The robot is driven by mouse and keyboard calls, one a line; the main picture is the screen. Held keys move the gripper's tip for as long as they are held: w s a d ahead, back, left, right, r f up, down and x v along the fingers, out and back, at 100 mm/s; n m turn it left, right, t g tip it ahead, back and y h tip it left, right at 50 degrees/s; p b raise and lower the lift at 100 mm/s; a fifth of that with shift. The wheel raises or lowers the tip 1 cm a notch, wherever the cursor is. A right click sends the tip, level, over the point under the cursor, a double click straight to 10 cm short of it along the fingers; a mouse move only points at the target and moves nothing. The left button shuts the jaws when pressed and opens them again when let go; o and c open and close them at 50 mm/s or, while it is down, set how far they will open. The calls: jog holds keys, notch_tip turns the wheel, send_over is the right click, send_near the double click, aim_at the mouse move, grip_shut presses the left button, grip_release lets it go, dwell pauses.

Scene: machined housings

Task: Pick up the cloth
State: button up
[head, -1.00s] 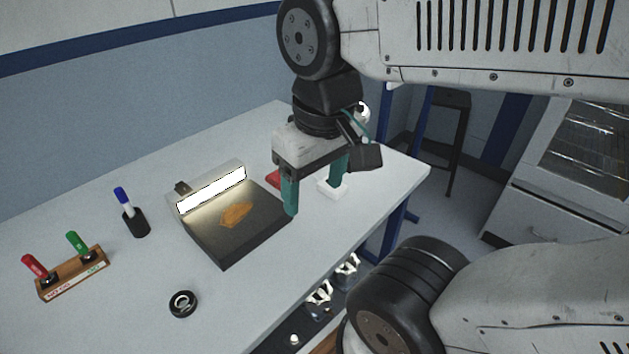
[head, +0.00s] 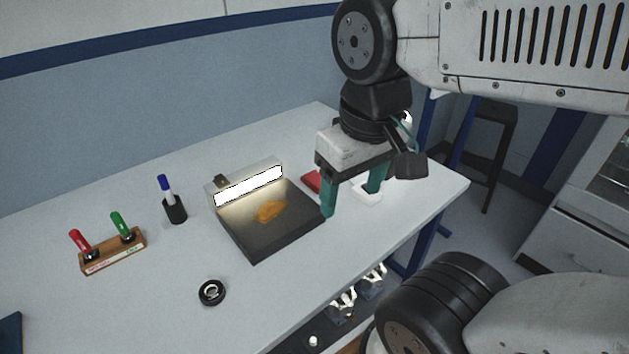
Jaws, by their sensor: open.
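An orange-yellow crumpled piece that looks like the cloth (head: 269,211) lies on a dark, flat inspection pad (head: 262,246) with a lit lamp bar along its back edge. My gripper (head: 351,203) has two teal fingers, spread apart and pointing down. It hangs over the table to the right of the pad, with nothing seen between the fingers. A red object (head: 312,181) and a small white block (head: 367,193) are partly hidden behind the fingers.
The lamp bar (head: 248,187) rises behind the pad. A pen holder (head: 174,209) with a blue-capped marker, a wooden stand (head: 113,252) with red and green handles, and a black ring (head: 212,292) stand to the left.

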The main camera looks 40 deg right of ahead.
jog(key=shift+o, duration=0.5)
jog(key=g, duration=0.2)
send_over(319, 177)
jog(key=shift+n, duration=0.3)
jog(key=f, duration=1.3)
jog(key=shift+s+a+f, duration=0.25)
jog(key=shift+a+f, duration=0.05)
jog(key=shift+f, duration=0.1)
jog(key=shift+f+t, duration=0.2)
jog(key=shift+t, duration=0.1)
jog(key=f, duration=0.7)
jog(key=shift+s+a+f, duration=0.1)
jog(key=shift+s+f, duration=0.1)
jog(key=shift+s, duration=0.05)
jog(key=c, duration=1.1)
jog(key=shift+c, duration=0.2)
